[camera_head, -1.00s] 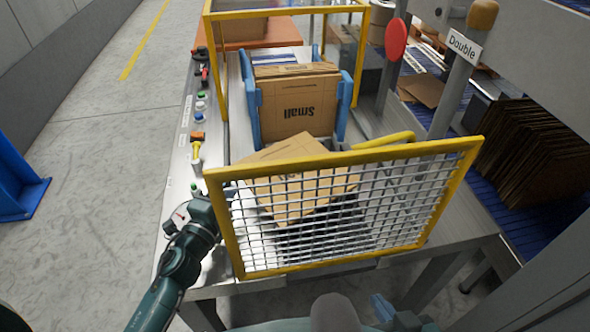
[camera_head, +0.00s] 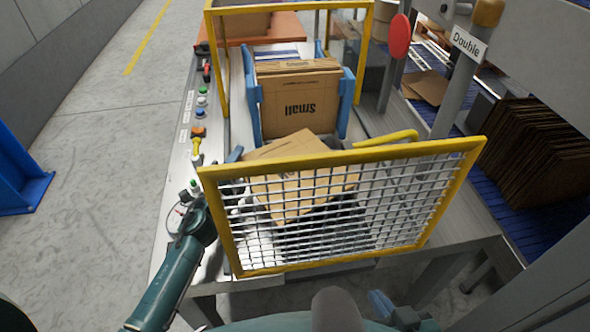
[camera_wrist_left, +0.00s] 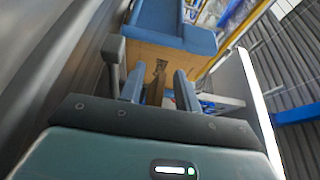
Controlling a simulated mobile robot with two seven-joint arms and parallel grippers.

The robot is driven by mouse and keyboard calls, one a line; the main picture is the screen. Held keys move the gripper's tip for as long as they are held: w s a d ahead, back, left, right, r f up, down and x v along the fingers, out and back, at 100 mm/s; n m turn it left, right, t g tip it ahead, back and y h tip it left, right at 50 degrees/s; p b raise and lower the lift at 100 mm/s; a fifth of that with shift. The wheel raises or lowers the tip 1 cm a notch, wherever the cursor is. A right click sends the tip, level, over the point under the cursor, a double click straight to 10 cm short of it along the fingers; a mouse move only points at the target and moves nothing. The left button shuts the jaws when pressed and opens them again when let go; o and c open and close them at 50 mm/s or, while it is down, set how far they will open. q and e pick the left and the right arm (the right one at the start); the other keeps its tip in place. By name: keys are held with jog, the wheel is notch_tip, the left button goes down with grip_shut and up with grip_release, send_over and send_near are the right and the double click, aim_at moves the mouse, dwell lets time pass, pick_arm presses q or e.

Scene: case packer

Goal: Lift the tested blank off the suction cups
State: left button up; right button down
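The tested blank (camera_head: 300,188), a tan cardboard sheet, lies tilted behind the yellow-framed mesh guard in the head view. The suction cups are not discernible; the blank and mesh hide that area. My left arm reaches up along the bench's left side, and its gripper (camera_head: 234,178) is partly hidden behind the guard's left post, close to the blank's left edge.
The mesh guard (camera_head: 345,157) stands across the front. Buttons (camera_head: 200,113) line the left panel. A yellow curved handle (camera_head: 385,139) is right of the blank. Stacked cardboard (camera_head: 535,150) sits at right.

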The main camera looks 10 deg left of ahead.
pick_arm(q)
grip_shut()
dwell(0.4)
